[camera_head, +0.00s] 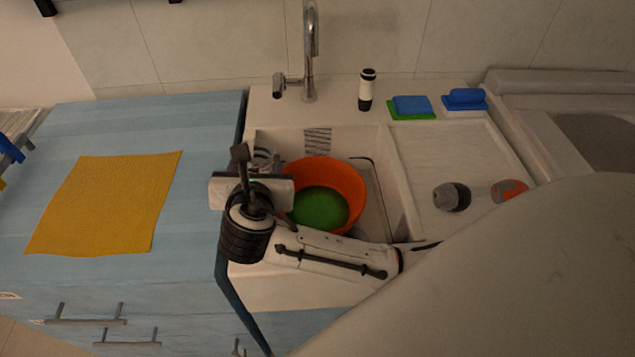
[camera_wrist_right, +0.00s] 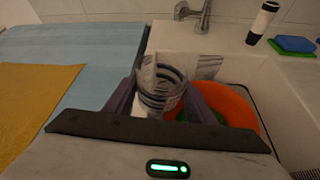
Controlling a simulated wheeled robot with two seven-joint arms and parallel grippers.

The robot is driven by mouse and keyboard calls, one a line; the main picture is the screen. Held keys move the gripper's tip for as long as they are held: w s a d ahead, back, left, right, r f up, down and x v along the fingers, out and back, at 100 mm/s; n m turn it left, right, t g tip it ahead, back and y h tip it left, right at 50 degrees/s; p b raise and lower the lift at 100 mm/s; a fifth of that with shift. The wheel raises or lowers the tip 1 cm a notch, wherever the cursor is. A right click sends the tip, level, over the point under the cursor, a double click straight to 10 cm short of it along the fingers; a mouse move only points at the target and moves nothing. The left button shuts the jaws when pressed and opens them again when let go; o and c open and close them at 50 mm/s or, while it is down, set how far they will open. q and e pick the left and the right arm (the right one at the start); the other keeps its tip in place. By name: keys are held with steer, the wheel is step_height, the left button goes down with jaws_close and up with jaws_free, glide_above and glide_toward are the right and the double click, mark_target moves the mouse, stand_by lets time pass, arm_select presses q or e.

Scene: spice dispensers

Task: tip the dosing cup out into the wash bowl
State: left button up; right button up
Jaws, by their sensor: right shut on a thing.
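The wash bowl (camera_head: 346,178) is orange with a green inside bottom and sits in the sink basin; it also shows in the right wrist view (camera_wrist_right: 236,106). The dosing cup (camera_wrist_right: 160,92) is a small clear or pale cup with dark rings. My right gripper (camera_head: 262,168) is shut on it, with a finger on each side. In the head view the cup (camera_head: 263,154) is mostly hidden by the gripper, just left of the bowl's rim. I cannot tell its exact tilt or what it holds. My left gripper is not in view.
A faucet (camera_head: 311,60) stands behind the sink. A black-and-white bottle (camera_head: 367,90) and blue-and-green sponges (camera_head: 411,106) are on the back ledge. Two round items, one dark (camera_head: 451,197) and one orange (camera_head: 509,190), lie on the drainboard. A yellow cloth (camera_head: 108,203) covers part of the blue counter.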

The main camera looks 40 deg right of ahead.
mark_target(262, 164)
steer(key=shift+w+a+f+n+h, duration=0.15)
steer(key=shift+a+f+n+h, duration=0.05)
steer(key=shift+a+n+h, duration=0.25)
steer(key=shift+r, duration=2.4)
steer(key=shift+n+y, duration=0.25)
steer(key=shift+n, duration=0.1)
steer(key=s, duration=0.4)
steer(key=s+r, duration=0.1)
steer(key=s, duration=0.1)
steer(key=shift+a, duration=0.15)
steer(key=s+d+r, duration=0.2)
steer(key=s+r, duration=0.1)
steer(key=s, duration=0.5)
steer(key=shift+s+d, duration=0.2)
steer(key=shift+d, duration=0.1)
steer(key=shift+a+r, duration=0.1)
steer(key=shift+r, duration=0.05)
